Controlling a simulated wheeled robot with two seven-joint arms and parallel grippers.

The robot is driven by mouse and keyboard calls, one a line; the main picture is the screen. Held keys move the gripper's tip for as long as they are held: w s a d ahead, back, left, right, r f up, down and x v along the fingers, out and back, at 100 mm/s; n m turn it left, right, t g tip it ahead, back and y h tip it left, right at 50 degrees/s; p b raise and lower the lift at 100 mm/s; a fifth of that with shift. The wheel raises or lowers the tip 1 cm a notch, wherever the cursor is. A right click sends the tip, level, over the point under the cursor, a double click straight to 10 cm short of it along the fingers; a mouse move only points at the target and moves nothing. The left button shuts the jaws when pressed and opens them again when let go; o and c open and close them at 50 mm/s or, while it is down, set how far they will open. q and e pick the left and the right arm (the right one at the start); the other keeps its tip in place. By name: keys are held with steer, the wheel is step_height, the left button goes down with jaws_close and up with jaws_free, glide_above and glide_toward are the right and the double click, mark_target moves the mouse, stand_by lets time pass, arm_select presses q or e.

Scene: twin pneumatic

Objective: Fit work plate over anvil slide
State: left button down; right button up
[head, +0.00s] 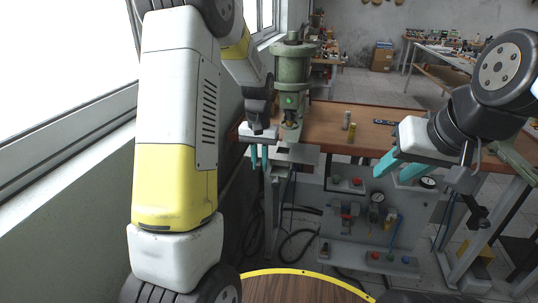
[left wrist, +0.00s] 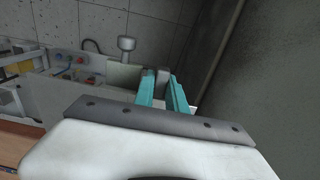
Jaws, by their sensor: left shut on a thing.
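The green press (head: 291,72) stands at the left end of the brown bench, with a lit green button on its body. A flat pale grey plate (head: 300,151), apparently the work plate, shows below the press at the bench's front edge. My left gripper (head: 260,160) is just left of it with its teal fingers close together. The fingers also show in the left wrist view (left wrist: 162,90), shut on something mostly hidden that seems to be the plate. I cannot make out the anvil slide clearly. My right gripper (head: 400,168) is open and empty, in front of the bench's right part.
Below is a panel with a gauge (head: 378,197), knobs and a blue hose. A wall and window are close on the left. The middle of the bench is mostly clear.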

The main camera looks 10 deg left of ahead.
arm_select(q)
steer(key=shift+f, duration=0.75)
stand_by(1.1)
steer(key=c, duration=1.3)
jaws_free()
step_height(320, 180, up, 8)
steer(key=shift+f, duration=0.1)
steer(key=s+r+t+h, duration=0.1)
steer(key=s+r+t, duration=0.2)
steer(key=s+r, duration=0.7)
steer(key=s+t, duration=0.1)
steer(key=s, duration=0.3)
steer(key=s+d+r+t, duration=0.1)
steer(key=s, duration=0.4)
steer(key=s+d+r+t+h, duration=0.1)
steer(key=s, duration=0.4)
steer(key=shift+s+d, duration=0.1)
